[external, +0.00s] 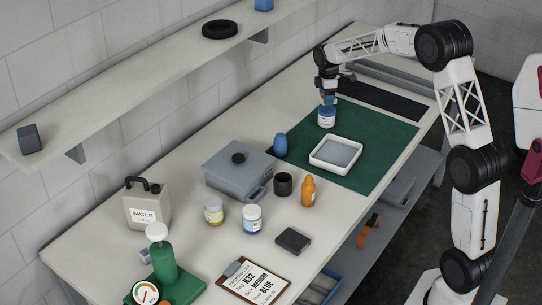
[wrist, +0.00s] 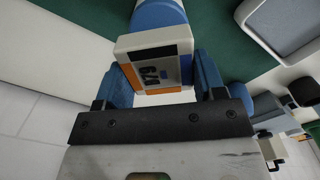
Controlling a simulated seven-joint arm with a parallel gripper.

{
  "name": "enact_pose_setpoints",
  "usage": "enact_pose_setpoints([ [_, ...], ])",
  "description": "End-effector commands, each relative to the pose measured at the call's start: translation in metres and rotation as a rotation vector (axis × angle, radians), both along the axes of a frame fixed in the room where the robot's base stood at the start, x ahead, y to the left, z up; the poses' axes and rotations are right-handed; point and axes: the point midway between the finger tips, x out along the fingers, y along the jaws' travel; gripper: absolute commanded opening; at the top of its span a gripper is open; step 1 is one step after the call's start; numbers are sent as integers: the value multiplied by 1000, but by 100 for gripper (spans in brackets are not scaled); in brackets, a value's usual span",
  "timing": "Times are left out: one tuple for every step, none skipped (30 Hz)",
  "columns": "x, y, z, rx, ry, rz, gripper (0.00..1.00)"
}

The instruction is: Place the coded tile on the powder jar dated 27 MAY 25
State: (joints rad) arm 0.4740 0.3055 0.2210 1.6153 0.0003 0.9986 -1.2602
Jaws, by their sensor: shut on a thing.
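My gripper (external: 327,97) is over a white jar with a blue label (external: 327,118) on the green mat. In the wrist view, its blue fingers (wrist: 160,78) are shut on the coded tile (wrist: 153,67), a pale square with orange and blue edges and dark marks. The blue side of the jar (wrist: 158,14) shows just beyond the tile. I cannot tell whether the tile touches the jar lid. Two other jars stand on the bench, one yellow-banded (external: 214,211) and one blue-labelled (external: 252,219). No jar date is readable.
A white tray (external: 318,157) and a blue egg-shaped object (external: 280,145) are close to the jar. A grey lidded box (external: 225,183), dark cup (external: 283,184) and orange bottle (external: 308,191) stand farther forward. The green mat (external: 385,150) is clear to the right.

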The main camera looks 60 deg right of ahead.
Motion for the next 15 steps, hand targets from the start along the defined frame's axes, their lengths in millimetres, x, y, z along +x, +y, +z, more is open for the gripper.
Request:
enact_pose_setpoints([
  [0,0,-3,1,1,0,36],
  [0,0,-5,1,2,0,36],
  [0,0,-8,1,2,0,36],
  [0,0,-11,1,3,0,36],
  [0,0,-15,1,3,0,36],
  [0,0,-19,1,2,0,36],
  [0,0,-22,1,2,0,36],
  [0,0,-25,1,1,0,36],
  [0,0,-28,1,1,0,36],
  [0,0,-30,1,1,0,36],
  [0,0,-32,1,1,0,36],
  [0,0,-33,0,0,0,36],
  [0,0,-34,0,0,0,36],
  [0,0,-34,0,0,0,36],
  [0,0,-34,0,0,0,36],
])
